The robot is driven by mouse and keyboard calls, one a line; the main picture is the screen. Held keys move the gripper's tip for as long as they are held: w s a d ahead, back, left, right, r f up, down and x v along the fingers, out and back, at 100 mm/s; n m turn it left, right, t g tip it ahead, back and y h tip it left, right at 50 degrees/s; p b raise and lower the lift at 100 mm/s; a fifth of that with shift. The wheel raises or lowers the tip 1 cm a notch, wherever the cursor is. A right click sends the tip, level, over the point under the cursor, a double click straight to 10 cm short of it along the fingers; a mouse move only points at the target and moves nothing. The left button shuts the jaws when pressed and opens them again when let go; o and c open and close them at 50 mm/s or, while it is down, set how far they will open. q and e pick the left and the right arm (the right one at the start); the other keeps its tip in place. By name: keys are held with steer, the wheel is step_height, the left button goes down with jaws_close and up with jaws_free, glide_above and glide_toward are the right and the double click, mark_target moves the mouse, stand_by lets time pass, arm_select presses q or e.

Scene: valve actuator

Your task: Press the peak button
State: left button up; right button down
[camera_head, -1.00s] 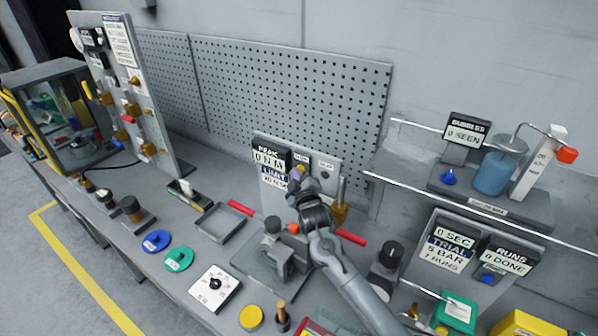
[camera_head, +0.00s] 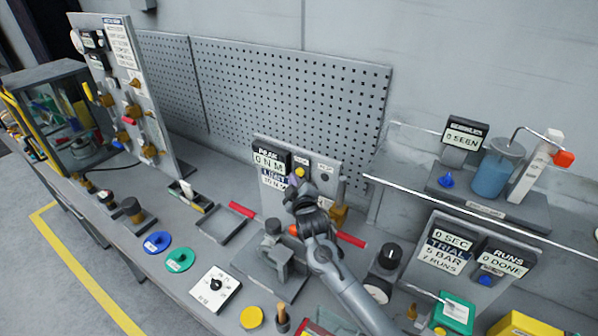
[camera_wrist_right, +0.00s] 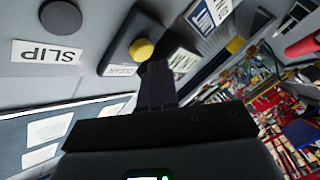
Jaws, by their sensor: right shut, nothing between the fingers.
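The grey upright panel (camera_head: 325,180) carries a black display (camera_head: 270,159) reading PEAK 0 N M, with a blue and white LIMIT plate below. A small yellow button (camera_head: 300,172) sits on the panel, right of the display; it also shows in the right wrist view (camera_wrist_right: 141,49) on a dark base. My right gripper (camera_head: 296,184) is shut and empty, its tips just below the button. In the wrist view the dark fingertips (camera_wrist_right: 156,70) lie beside the button's lower edge; I cannot tell whether they touch. My left gripper is out of view.
A dark round knob (camera_wrist_right: 60,18) is near a SLIP label. A grey fixture (camera_head: 270,262) stands below the panel, and a red-ended bar (camera_head: 350,239) passes behind my arm. A shelf (camera_head: 490,205) with a blue jar is at right.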

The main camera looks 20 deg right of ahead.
steer(key=shift+s+a, duration=0.1)
steer(key=shift+a, duration=0.05)
steer(key=shift+s+a+p, duration=0.7)
steer(key=shift+a+p, duration=0.05)
steer(key=shift+a, duration=0.3)
steer(key=shift+s+a+p, duration=0.65)
steer(key=shift+a+p, duration=0.05)
steer(key=shift+a, duration=0.3)
